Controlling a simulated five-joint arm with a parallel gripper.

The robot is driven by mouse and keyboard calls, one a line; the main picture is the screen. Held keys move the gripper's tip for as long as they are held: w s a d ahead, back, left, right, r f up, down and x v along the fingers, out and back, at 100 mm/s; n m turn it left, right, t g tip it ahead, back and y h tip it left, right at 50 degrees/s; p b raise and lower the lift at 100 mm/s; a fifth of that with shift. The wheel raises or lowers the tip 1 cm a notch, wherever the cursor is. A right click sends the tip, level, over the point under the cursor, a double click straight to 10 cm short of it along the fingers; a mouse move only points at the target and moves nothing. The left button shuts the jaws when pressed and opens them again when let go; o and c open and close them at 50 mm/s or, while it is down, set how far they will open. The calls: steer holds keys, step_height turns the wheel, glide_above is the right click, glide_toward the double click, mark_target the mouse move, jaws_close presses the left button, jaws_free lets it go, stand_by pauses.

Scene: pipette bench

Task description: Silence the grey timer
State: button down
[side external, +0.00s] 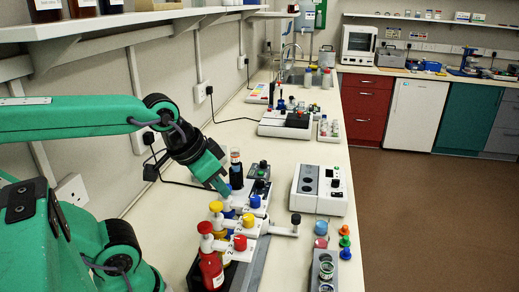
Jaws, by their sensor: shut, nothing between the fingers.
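My green arm reaches in from the left, and my gripper (224,189) points down at the near end of the bench, its fingers shut and empty. It is just left of a small grey box with a dark knob (259,169), which may be the grey timer; I cannot read its face. A similar dark box (259,187) lies just in front of that one. I cannot tell whether the gripper touches anything. Bottles and pipettes partly crowd the view around the fingertips.
Pump-topped bottles, one red (211,269), stand in front of the gripper with coloured knobs. A dark bottle (236,172) stands close behind it. A white instrument (319,189) is to the right. Small coloured caps (345,242) and a grey rack (323,272) are at the front right.

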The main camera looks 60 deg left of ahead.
steer(key=shift+w+r, duration=0.1)
steer(key=w+a+r+m+g, duration=0.2)
steer(key=w+a+r, duration=0.25)
steer(key=w, duration=0.45)
steer(key=m+g, duration=0.4)
steer(key=m, duration=0.3)
glide_above(261, 172)
step_height(261, 172, down, 9)
steer(key=shift+w+d, duration=0.2)
steer(key=shift+d, duration=0.1)
steer(key=shift+f, duration=0.2)
steer(key=f, duration=1.3)
steer(key=shift+s+a+f, duration=0.2)
steer(key=shift+f, duration=0.2)
